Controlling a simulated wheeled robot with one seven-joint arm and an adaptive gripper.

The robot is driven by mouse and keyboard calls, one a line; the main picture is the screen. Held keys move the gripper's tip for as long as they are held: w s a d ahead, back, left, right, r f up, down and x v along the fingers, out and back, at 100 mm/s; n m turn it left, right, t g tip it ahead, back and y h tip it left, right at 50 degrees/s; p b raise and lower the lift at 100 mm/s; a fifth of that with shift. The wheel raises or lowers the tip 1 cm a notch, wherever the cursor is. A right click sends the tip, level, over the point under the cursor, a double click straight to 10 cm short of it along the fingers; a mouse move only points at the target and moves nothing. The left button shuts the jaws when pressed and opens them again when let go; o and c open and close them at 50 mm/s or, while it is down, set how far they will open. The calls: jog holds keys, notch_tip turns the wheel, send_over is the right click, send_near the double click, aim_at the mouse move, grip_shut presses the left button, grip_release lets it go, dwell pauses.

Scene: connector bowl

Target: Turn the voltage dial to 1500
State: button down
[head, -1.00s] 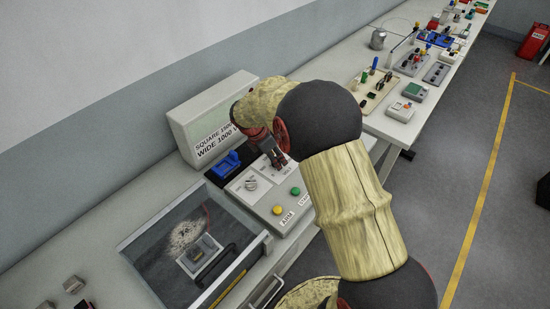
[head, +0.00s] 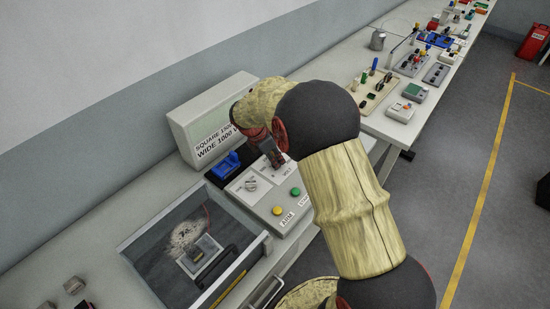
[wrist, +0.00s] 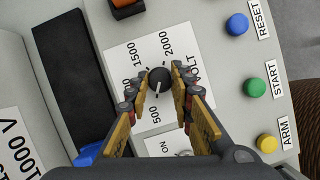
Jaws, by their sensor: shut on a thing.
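The voltage dial (wrist: 160,80) is a round black knob on a white plate marked VOLT, with 500, 1000, 1500 and 2000 around it. Its white pointer line points down in the wrist view, towards the 500 mark. My gripper (wrist: 157,83) has one finger on each side of the dial and is shut on it. In the head view my gripper (head: 276,161) reaches down to the panel (head: 262,206) and hides the dial.
A sign (head: 214,140) reads SQUARE 1500 and WIDE 1000 V. A blue RESET button (wrist: 237,24), green START button (wrist: 254,88) and yellow ARM button (wrist: 267,143) lie to the right. A blue part (head: 224,164) and an open-topped tray (head: 158,228) are nearby.

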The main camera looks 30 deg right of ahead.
jog(key=shift+r, duration=0.1)
jog(key=m+g+p, duration=0.2)
jog(key=m+p, duration=0.2)
jog(key=m, duration=0.1)
jog(key=shift+w+p, duration=0.15)
jog(key=shift+p, duration=0.15)
jog(key=m+g+y+p, duration=0.1)
jog(key=m+p, duration=0.1)
jog(key=m, duration=0.1)
jog(key=m+g+p, duration=0.1)
jog(key=m+p, duration=0.1)
jog(key=m, duration=0.1)
jog(key=shift+w+d+y, duration=0.15)
jog(key=shift+y, duration=0.25)
jog(key=m+y+p, duration=0.1)
jog(key=m, duration=0.2)
jog(key=m+y+p, duration=0.1)
jog(key=m, duration=0.2)
jog(key=shift+d+m+g, duration=0.15)
jog(key=shift+m+g, duration=0.25)
jog(key=m+y, duration=0.1)
jog(key=m, duration=0.1)
jog(key=m+y+p, duration=0.1)
jog(key=m, duration=0.2)
jog(key=shift+d+m+y, duration=0.15)
jog(key=shift+m+y, duration=0.15)
jog(key=c, duration=1.6)
grip_release()
jog(key=shift+o, duration=0.2)
